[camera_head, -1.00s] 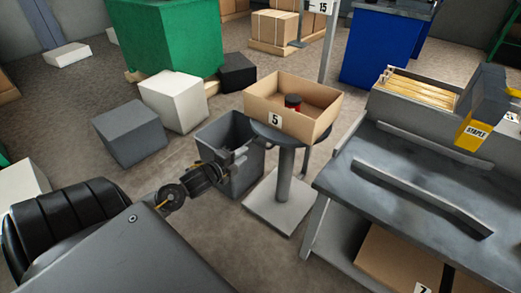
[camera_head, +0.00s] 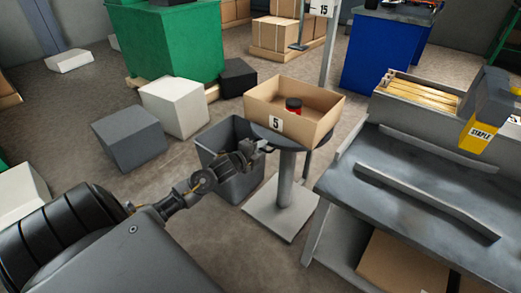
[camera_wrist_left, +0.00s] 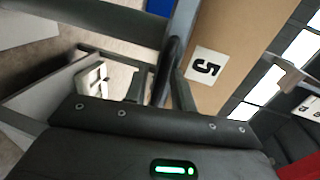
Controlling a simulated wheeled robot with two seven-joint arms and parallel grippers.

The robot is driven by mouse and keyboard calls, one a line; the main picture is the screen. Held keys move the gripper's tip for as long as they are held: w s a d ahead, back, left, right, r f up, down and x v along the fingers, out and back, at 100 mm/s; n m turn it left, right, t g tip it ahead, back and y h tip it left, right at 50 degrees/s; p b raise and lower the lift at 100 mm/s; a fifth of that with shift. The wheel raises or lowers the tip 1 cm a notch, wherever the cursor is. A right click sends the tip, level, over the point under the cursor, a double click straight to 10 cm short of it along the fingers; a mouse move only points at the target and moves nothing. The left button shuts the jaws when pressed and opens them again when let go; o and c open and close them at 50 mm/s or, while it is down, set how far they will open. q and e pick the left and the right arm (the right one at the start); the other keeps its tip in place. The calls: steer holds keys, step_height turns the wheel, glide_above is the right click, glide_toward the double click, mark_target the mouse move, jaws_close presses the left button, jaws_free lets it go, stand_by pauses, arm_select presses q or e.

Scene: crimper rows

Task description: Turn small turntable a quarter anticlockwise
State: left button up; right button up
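The small turntable (camera_head: 268,136) is a dark round plate on a grey pedestal. On it sits an open cardboard box (camera_head: 305,134) with a "5" label and a red and black item inside. My left gripper (camera_head: 264,147) is at the plate's front left edge, just below the box. In the left wrist view the gripper's fingers (camera_wrist_left: 159,92) stand apart, with the dark plate rim (camera_wrist_left: 172,62) running in toward the gap between them. I cannot tell whether they touch it. The box side with its "5" label (camera_wrist_left: 205,66) is close by. My right gripper is not in view.
A grey open bin (camera_head: 243,186) stands left of the pedestal, under my left wrist. A grey workbench (camera_head: 420,185) with rails stands close on the right. White and grey blocks (camera_head: 130,143) lie on the floor at the left.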

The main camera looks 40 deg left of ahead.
arm_select(q)
jaws_close()
steer(key=shift+d, duration=0.1)
stand_by(0.3)
